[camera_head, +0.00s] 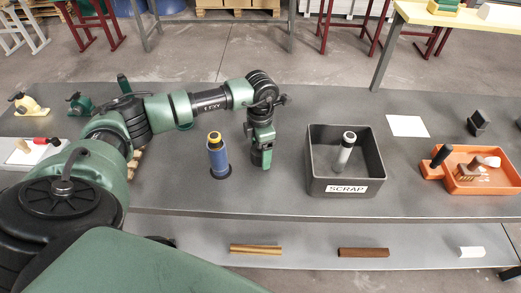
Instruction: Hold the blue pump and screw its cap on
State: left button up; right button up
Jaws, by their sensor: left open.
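The blue pump (218,162) stands upright on the grey table, on a dark round base. A yellow cap (214,138) with a dark tip sits at its top; I cannot tell how tightly it is seated. My left gripper (262,162) is to the right of the pump, pointing down near the table, apart from the pump. It is open, and I see nothing held in it. My right gripper is not in view.
A dark bin (318,187) labelled SCRAP stands to the right, with a grey cylinder (345,150) in it. An orange tray (449,186) with tools is farther right. Several tools lie at the far left. The lower shelf (310,256) holds small bars.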

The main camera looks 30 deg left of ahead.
pick_arm(q)
jog(key=shift+f, duration=0.1)
jog(key=c, duration=1.5)
jog(key=shift+o, duration=0.2)
notch_tip(320, 180, up, 20)
jog(key=b, duration=0.4)
